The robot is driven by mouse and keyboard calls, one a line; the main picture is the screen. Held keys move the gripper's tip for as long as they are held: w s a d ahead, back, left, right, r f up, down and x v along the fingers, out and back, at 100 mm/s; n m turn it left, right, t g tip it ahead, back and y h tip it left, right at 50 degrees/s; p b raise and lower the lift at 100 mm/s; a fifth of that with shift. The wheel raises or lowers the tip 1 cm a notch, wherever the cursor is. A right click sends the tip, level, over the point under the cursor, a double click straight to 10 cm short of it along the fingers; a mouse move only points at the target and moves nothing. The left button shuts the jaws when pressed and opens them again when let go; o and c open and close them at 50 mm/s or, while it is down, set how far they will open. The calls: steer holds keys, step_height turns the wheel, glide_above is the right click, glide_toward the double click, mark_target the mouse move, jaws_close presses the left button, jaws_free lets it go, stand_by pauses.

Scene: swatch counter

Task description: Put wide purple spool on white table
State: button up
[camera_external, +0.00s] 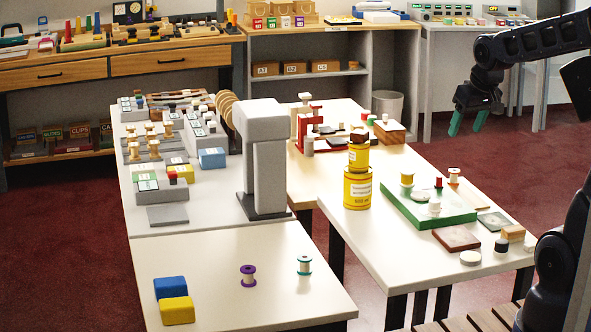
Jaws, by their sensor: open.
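The purple spool (248,276) stands upright on the white table (225,302) at the front, with wide purple ends and a pale middle. A thinner-looking spool with teal ends (304,265) stands to its right, apart from it. My gripper (467,122) is at the upper right, pointing down with green fingertips. It is open and empty, well away from the purple spool and above the floor behind the right-hand table in the picture.
A blue block (170,288) and a yellow block (177,311) sit at the white table's left. Yellow tins (357,190) and a green board (428,208) holding spools occupy the right-hand table (375,245). A grey post (266,160) rises behind. The white table's middle is mostly clear.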

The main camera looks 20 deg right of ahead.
steer(key=w+a+f+n, duration=0.2)
steer(key=w+a+f, duration=0.2)
steer(key=w+a, duration=0.6)
steer(key=n+g+y, duration=0.1)
steer(key=n+y, duration=0.1)
steer(key=n, duration=0.3)
glide_toward(249, 269)
steer(key=x, duration=0.5)
steer(key=shift+w+a+f, duration=0.1)
steer(key=shift+a+f, duration=0.1)
steer(key=shift+a, duration=0.1)
steer(key=shift+d+x, duration=0.2)
steer(key=shift+x, duration=2.35)
steer(key=shift+c, duration=0.2)
steer(key=c, duration=1.1)
